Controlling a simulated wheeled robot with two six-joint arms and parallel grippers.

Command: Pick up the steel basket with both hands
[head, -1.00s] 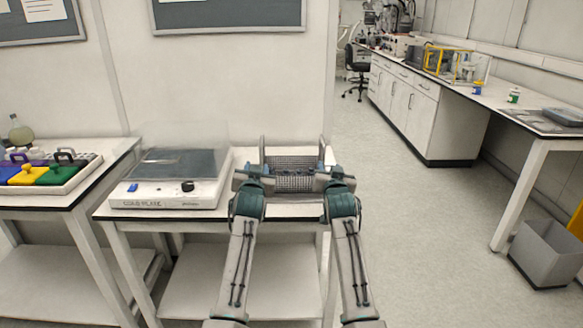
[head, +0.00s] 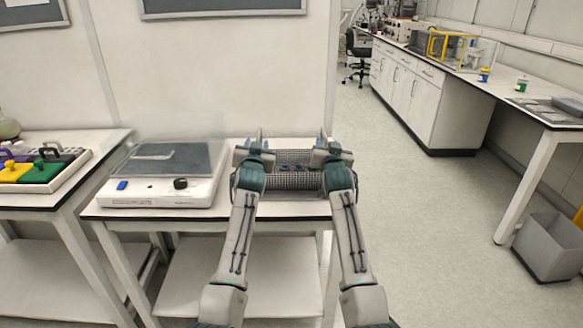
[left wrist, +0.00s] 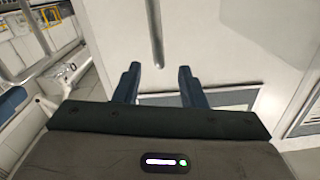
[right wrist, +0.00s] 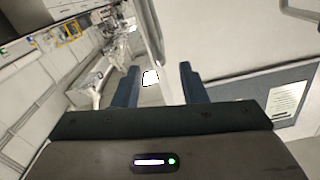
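The steel basket (head: 290,185) is a grey mesh box at the right end of the bench, upright, with a raised handle at each side. My arms cover parts of its sides. My left gripper (head: 260,143) is at the left handle and my right gripper (head: 325,143) is at the right handle. In the left wrist view, my left gripper's fingers (left wrist: 158,78) are apart, with a grey upright bar, apparently the handle, between and beyond the tips. In the right wrist view, my right gripper's fingers (right wrist: 158,76) are apart; I cannot tell whether the handle is between them.
A white cold plate (head: 165,180) with a clear cover stands left of the basket on the same bench. A tray (head: 75,170) with coloured items is further left. The wall is close behind. Open floor lies to the right, with a grey bin (head: 548,245).

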